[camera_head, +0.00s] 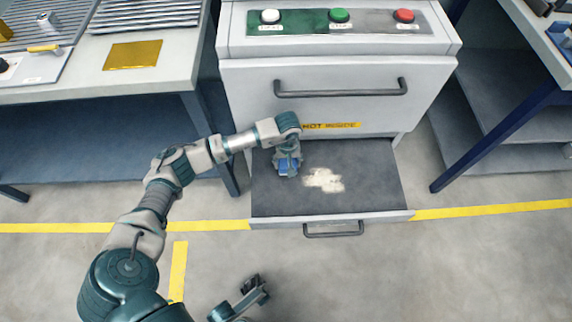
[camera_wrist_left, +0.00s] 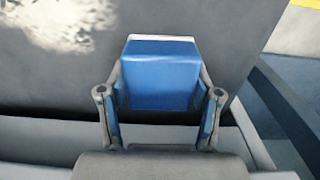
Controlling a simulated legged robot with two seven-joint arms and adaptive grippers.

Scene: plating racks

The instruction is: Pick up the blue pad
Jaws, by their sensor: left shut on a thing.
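The blue pad (camera_wrist_left: 160,75) is a small blue block with a pale edge, between the two fingers of my left gripper (camera_wrist_left: 160,120) in the left wrist view. In the head view my left gripper (camera_head: 288,162) reaches down over the left part of the open drawer (camera_head: 375,195), shut on the blue pad (camera_head: 287,168). I cannot tell whether the pad touches the drawer floor. My right gripper (camera_head: 254,287) is at the bottom of the head view, away from the drawer; its fingers are too unclear to judge.
A pale powdery patch (camera_head: 324,180) lies on the dark drawer floor, right of my left gripper. The cabinet (camera_head: 340,75) above has a handle and white, green and red buttons. A table (camera_head: 180,70) stands left and a blue-legged bench (camera_head: 500,130) right.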

